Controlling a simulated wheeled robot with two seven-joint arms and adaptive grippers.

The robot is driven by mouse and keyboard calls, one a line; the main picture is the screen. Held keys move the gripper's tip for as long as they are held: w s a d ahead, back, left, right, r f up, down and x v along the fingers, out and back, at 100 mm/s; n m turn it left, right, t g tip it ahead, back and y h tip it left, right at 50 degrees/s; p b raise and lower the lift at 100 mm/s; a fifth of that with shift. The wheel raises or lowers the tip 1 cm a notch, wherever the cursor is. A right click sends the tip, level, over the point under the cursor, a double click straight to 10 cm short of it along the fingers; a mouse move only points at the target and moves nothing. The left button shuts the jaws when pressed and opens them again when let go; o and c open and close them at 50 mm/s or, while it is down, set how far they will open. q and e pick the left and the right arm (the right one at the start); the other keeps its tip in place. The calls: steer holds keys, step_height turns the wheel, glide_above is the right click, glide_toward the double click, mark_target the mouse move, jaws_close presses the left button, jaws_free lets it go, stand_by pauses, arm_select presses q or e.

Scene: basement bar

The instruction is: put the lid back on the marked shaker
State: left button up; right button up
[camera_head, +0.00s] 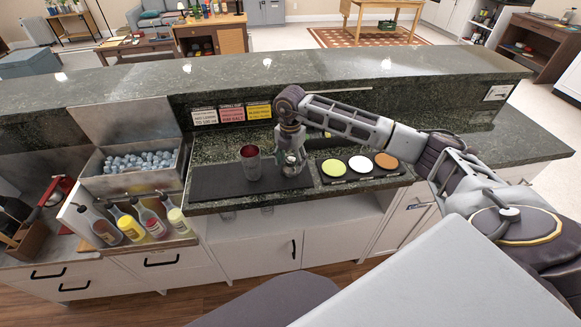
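A metal shaker cup (250,164) with a dark red top or opening stands on the dark bar mat (212,181). My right gripper (291,157) points down just to the right of this cup, over the right part of the mat. A small shiny metal piece (290,169) shows at its fingertips; the fingers hide much of it. I cannot tell whether it is the lid or another vessel, or whether the fingers grip it. No clear mark shows on the cup at this size. My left gripper is not in view.
A black tray (345,179) with green, white and orange discs lies right of the gripper. An open ice bin (133,184) and several bottles (155,223) stand at the left. The raised bar ledge (200,80) runs behind, with three small signs (231,114) below it.

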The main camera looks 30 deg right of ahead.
mark_target(290, 159)
steer(key=c, duration=1.1)
steer(key=shift+r, duration=0.75)
step_height(290, 159, up, 8)
steer(key=shift+r+b, duration=0.1)
steer(key=shift+b, duration=0.4)
steer(key=shift+r, duration=0.15)
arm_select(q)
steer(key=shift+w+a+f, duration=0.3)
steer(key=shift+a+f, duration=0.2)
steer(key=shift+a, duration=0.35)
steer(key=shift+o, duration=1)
